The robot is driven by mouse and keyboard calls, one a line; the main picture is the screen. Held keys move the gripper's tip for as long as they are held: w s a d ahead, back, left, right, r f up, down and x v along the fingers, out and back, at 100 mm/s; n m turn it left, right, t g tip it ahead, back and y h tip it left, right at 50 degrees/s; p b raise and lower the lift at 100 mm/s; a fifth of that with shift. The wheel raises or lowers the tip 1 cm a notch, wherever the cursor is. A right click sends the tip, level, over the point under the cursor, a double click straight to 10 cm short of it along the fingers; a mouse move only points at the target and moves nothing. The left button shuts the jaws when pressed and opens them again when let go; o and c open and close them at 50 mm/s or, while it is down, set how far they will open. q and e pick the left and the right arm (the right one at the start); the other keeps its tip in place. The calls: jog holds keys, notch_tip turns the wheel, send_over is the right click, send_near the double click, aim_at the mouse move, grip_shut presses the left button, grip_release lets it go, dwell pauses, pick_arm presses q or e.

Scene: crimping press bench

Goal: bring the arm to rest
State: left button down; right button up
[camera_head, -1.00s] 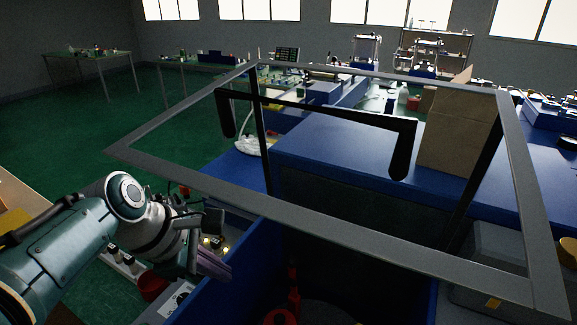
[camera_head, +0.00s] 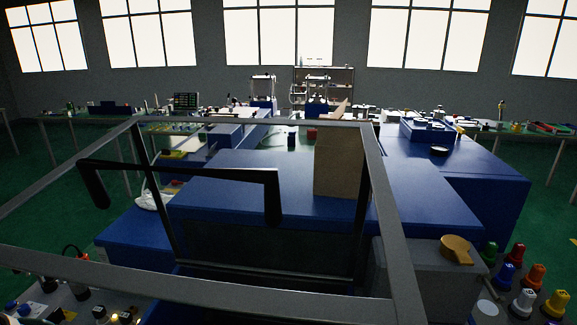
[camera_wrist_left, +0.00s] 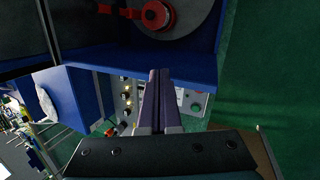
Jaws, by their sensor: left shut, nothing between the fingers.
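My left gripper (camera_wrist_left: 157,100) shows in the left wrist view. Its two purple-grey fingers are together and hold nothing. Behind the fingers is a control panel (camera_wrist_left: 196,104) with a green button and several small lit knobs. The fingers overlap the panel in the picture; I cannot tell how far apart they are. In the head view neither of my grippers is in sight.
A grey frame guard with a black handle (camera_head: 180,168) stands in front of the blue press bench (camera_head: 240,185). A brown board (camera_head: 338,165) stands on the bench. Coloured knobs (camera_head: 535,277) are at lower right. A red round part (camera_wrist_left: 157,15) sits above the fingers. Green floor is open at right in the wrist view.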

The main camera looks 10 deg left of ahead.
pick_arm(q)
jog(key=s+d+r+m+y, duration=0.1)
jog(key=s+d+r+m, duration=0.4)
jog(key=s+m, duration=0.45)
jog(key=s+d+r+m, duration=0.5)
jog(key=s+r+m, duration=0.1)
jog(key=m, duration=0.6)
notch_tip(320, 180, up, 20)
jog(key=w+p, duration=0.1)
jog(key=p, duration=1.9)
jog(key=shift+a+f+n+g, duration=0.25)
jog(key=shift+a+n+g, duration=0.1)
jog(key=shift+g, duration=0.05)
